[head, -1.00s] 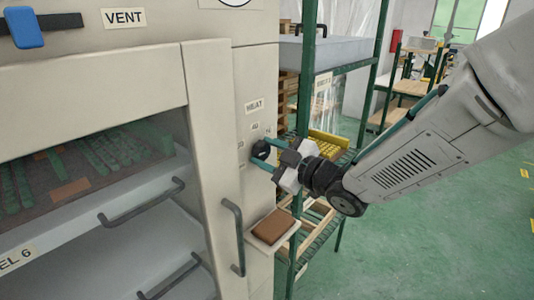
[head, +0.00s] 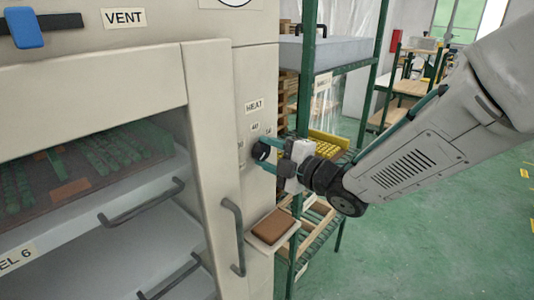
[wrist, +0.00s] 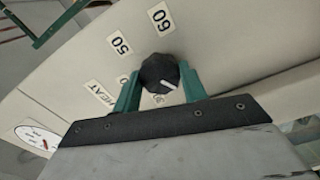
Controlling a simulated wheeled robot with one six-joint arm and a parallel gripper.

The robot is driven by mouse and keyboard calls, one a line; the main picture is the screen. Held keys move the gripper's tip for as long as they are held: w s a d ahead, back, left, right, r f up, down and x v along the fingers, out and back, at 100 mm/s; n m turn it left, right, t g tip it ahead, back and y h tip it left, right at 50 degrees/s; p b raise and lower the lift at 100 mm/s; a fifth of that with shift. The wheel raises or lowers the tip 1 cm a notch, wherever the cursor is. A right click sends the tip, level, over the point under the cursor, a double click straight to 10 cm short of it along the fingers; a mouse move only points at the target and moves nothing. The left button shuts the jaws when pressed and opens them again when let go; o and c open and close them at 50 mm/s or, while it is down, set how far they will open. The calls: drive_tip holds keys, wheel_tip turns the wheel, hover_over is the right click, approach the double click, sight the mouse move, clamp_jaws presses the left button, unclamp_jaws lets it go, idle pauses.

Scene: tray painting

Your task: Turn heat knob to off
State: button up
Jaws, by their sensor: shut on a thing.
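The heat knob (head: 260,151) is a round black knob on the narrow right-hand front panel of the cabinet, below the HEAT label (head: 254,105). My gripper (head: 268,158) reaches it from the right. In the wrist view, its green fingers are shut on the black knob (wrist: 158,70), one on each side. A white pointer mark on the knob points to the lower right in that view. Labels nearer the gripper are partly hidden, and no off mark is readable.
A small shelf with a brown block (head: 272,227) juts out below the knob. A door handle (head: 234,236) stands to its left. A green-framed rack (head: 306,80) stands close behind my gripper. Green floor is open at the right.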

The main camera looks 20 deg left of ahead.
idle(0.4)
drive_tip(key=o, duration=1)
drive_tip(key=v, duration=0.7)
drive_tip(key=shift+d, duration=0.45)
drive_tip(key=shift+f, duration=0.15)
